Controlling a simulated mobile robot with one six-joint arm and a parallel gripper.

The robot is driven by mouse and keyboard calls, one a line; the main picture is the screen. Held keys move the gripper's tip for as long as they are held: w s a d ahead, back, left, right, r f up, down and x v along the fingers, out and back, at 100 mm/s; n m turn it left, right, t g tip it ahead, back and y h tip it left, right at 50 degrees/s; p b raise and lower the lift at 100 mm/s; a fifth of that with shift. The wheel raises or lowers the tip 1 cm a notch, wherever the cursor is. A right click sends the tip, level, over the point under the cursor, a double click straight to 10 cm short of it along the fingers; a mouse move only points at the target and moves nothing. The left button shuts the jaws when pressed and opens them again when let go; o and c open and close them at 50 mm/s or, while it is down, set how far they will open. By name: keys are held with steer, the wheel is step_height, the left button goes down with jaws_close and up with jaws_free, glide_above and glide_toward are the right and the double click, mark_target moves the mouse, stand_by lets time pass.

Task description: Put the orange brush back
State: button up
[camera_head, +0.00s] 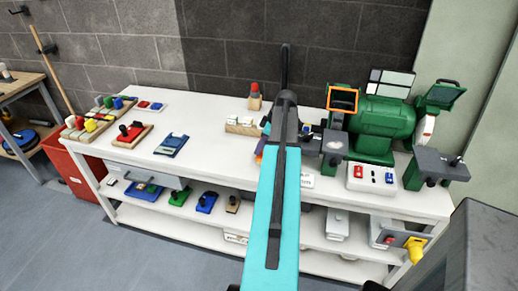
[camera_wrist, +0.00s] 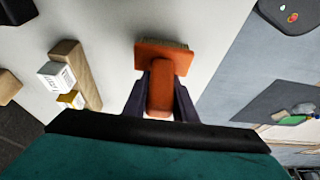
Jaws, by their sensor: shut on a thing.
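The orange brush (camera_wrist: 162,60) is in my gripper (camera_wrist: 162,88) in the wrist view. The two dark fingers close on both sides of its rounded orange handle. Its flat orange head and a strip of tan bristles point away from the wrist. Only a small orange part of the brush (camera_head: 259,160) shows in the head view, beside my turquoise arm. My arm hides most of the gripper there. The brush appears over or near the white bench top (camera_head: 205,125); I cannot tell whether it touches.
A wooden rack with white blocks (camera_head: 243,125) stands near the brush. A green bench grinder (camera_head: 380,125) and a red-and-white switch box (camera_head: 370,178) are to the right. Several coloured tools lie at left and on the lower shelf (camera_head: 225,222). The bench's middle left is fairly clear.

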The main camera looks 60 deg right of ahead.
steer(key=shift+f, duration=0.65)
steer(key=shift+f, duration=0.2)
steer(key=o, duration=1.1)
steer(key=shift+r, duration=0.15)
steer(key=b+v, duration=0.2)
steer(key=v, duration=1)
steer(key=shift+w+r, duration=0.1)
steer(key=shift+r, duration=0.15)
